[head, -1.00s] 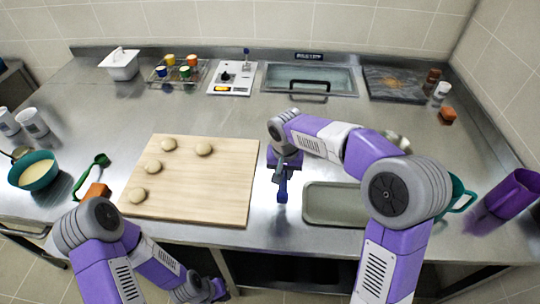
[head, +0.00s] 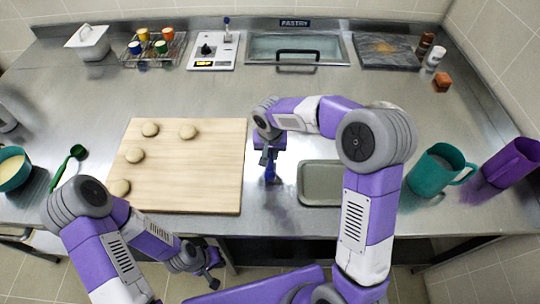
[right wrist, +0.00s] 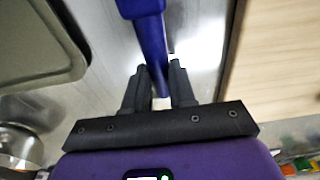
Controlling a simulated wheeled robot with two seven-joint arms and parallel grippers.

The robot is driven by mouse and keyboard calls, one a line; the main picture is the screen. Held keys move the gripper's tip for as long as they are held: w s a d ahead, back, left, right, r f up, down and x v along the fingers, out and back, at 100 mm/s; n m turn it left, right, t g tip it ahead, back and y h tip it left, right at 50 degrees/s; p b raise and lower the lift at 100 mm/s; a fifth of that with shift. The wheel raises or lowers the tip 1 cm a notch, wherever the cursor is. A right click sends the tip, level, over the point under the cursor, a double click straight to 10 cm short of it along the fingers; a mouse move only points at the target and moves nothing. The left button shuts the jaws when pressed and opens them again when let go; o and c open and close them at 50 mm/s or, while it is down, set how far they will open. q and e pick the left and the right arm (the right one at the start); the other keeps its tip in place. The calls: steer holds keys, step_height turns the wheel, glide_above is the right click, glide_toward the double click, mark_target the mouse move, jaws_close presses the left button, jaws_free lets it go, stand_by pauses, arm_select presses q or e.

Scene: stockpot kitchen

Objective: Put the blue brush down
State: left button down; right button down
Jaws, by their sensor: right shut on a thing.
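The blue brush (head: 270,175) is in my right gripper (head: 267,158), over the strip of steel counter between the wooden board and the grey tray. In the right wrist view the brush (right wrist: 150,38) runs up from between the two dark fingertips of the right gripper (right wrist: 160,82), which are shut on it. I cannot tell whether the brush touches the counter. My left gripper (head: 212,272) hangs low, in front of the counter's front edge. It is small in view and its jaws are not clear.
The wooden board (head: 200,180) with several dough balls lies left of the brush. The grey tray (head: 318,183) lies close on its right. A teal jug (head: 432,172) and a purple jug (head: 512,162) stand further right. Open counter lies behind the right gripper.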

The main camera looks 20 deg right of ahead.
steer(key=shift+f, duration=0.5)
steer(key=shift+r, duration=0.1)
steer(key=c, duration=1.4)
jaws_free()
steer(key=o, duration=0.5)
steer(key=shift+c, duration=0.2)
step_height(320, 180, up, 12)
steer(key=s+p, duration=0.1)
steer(key=p, duration=0.1)
steer(key=shift+s+a, duration=0.15)
steer(key=shift+a, duration=0.1)
